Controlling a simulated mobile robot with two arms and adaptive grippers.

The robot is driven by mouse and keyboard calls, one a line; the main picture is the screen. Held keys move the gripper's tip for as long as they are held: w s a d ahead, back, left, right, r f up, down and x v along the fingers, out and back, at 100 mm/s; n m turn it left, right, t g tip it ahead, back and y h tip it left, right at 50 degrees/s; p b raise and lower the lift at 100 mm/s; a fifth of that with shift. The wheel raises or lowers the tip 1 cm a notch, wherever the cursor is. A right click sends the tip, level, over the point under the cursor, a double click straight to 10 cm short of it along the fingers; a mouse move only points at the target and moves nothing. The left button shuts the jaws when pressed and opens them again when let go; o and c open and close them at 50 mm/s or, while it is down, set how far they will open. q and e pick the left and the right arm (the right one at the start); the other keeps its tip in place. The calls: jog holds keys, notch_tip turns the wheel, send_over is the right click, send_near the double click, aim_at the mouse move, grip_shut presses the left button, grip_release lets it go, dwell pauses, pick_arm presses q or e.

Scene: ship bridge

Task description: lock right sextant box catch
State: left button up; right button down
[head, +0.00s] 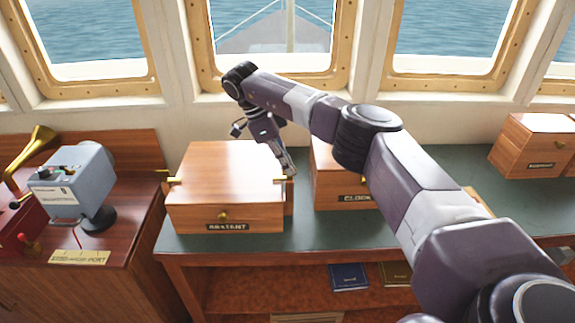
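The sextant box (228,190) is a brown wooden box with its lid down and a "SEXTANT" plate on its front. It stands on the green-topped counter left of the middle. A brass catch shows on its left side (171,181), and a brass piece of the right catch (291,179) sticks out on its right side. My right arm reaches in from the right, and its gripper (286,165) points down at the box's right side, close to the right catch. I cannot tell whether it touches the catch. The fingers are small and partly overlapping. My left gripper is not in view.
A wooden clock box (335,185) stands just right of the gripper, partly behind my arm, leaving a narrow gap. Another wooden box (536,146) is at the far right. A grey-blue device (77,185) and a brass horn (30,155) stand on the left desk. Windows line the back.

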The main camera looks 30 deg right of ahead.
jog(key=c, duration=2.2)
grip_release()
jog(key=shift+r, duration=0.15)
jog(key=v, duration=1.2)
jog(key=shift+a, duration=0.15)
